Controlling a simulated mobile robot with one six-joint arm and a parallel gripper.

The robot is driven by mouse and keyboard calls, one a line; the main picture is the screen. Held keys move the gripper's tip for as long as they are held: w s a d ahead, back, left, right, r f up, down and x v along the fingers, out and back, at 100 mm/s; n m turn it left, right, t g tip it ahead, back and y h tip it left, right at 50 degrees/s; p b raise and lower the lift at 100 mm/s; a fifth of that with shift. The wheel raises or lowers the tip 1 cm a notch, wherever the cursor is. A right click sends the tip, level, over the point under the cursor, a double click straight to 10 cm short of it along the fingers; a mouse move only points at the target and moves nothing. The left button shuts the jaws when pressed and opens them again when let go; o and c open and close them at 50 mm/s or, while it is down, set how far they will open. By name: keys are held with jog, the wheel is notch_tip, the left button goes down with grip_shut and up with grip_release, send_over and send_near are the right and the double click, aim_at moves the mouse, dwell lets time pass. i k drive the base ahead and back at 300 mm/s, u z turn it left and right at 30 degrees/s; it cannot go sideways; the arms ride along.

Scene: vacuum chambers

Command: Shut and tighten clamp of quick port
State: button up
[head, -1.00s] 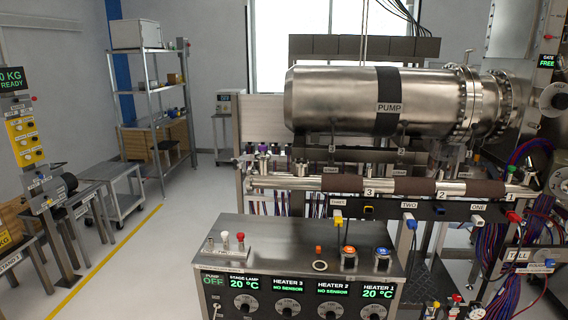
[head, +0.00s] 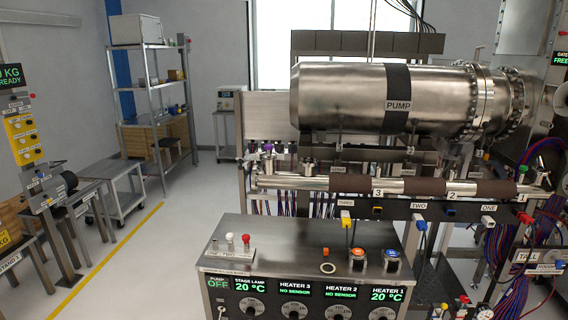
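I cannot pick out the quick port or its clamp in the head view; no label here names it. A large steel cylinder marked PUMP (head: 398,103) lies across the upper right, with a bolted flange (head: 485,100) at its right end. A steel pipe with brown sleeves marked 3, 2 and 1 (head: 420,185) runs below it. My gripper is not in view.
A control console (head: 270,258) with heater displays and knobs stands at the front centre. A shelf rack (head: 155,95) and a cart (head: 125,195) stand at the left. Clear floor (head: 185,240) lies between them and the console, with a yellow line. Bundled cables hang at the right.

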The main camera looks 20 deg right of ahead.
aim_at(247, 158)
jog(key=u, duration=0.5)
jog(key=i, duration=0.65)
jog(key=u, duration=1)
jog(key=i, duration=1.45)
jog(key=z, duration=0.4)
jog(key=i, duration=1)
jog(key=z, duration=0.5)
